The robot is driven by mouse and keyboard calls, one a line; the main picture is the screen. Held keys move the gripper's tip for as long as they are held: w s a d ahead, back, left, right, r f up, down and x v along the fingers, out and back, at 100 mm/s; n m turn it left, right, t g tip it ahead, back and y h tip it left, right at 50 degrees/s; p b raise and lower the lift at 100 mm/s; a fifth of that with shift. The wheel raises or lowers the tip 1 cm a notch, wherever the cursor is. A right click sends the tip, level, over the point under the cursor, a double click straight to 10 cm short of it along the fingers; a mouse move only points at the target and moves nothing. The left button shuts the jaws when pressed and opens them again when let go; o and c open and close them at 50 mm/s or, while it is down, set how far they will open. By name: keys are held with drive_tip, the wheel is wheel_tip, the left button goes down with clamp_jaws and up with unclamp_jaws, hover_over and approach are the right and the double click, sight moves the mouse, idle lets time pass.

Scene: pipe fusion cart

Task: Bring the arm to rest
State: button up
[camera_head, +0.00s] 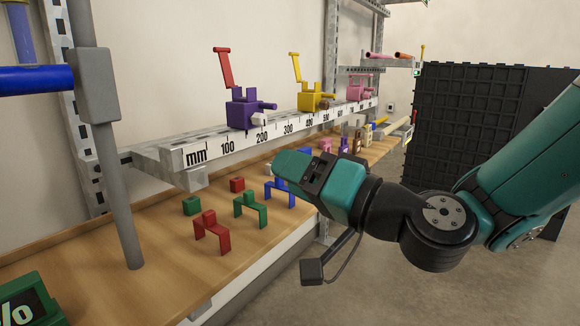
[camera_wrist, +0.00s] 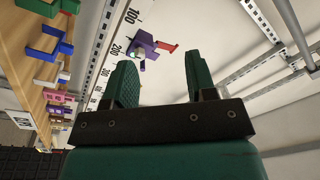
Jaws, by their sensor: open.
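My gripper (camera_head: 291,170) is at the end of my teal arm, in front of the shelf and right of the middle of the head view. In the wrist view its two green fingers stand apart with nothing between them (camera_wrist: 158,80). The purple clamp (camera_head: 241,108) with a red lever sits on the ruler rail, up and left of the gripper. The same purple clamp shows in the wrist view (camera_wrist: 143,45), beyond the left finger.
A ruler rail (camera_head: 200,152) carries yellow (camera_head: 315,98) and pink (camera_head: 360,90) clamps. Below, a wooden shelf (camera_head: 110,262) holds red (camera_head: 212,230), green (camera_head: 250,206) and blue brackets. A grey post (camera_head: 118,190) stands at left. A black ribbed panel (camera_head: 465,120) stands behind my arm. Floor is open at lower right.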

drive_tip(key=s+a+f+n+g, duration=0.1)
drive_tip(key=s+f+n+g, duration=0.2)
drive_tip(key=s+n+g, duration=0.25)
drive_tip(key=s+d+f+g+h, duration=0.6)
drive_tip(key=s+d+f+h, duration=0.2)
drive_tip(key=s+d+h, duration=0.3)
wheel_tip(320, 180, up, 30)
drive_tip(key=d+p, duration=0.2)
drive_tip(key=p, duration=2.8)
drive_tip(key=shift+s+r, duration=0.15)
drive_tip(key=shift+s, duration=0.3)
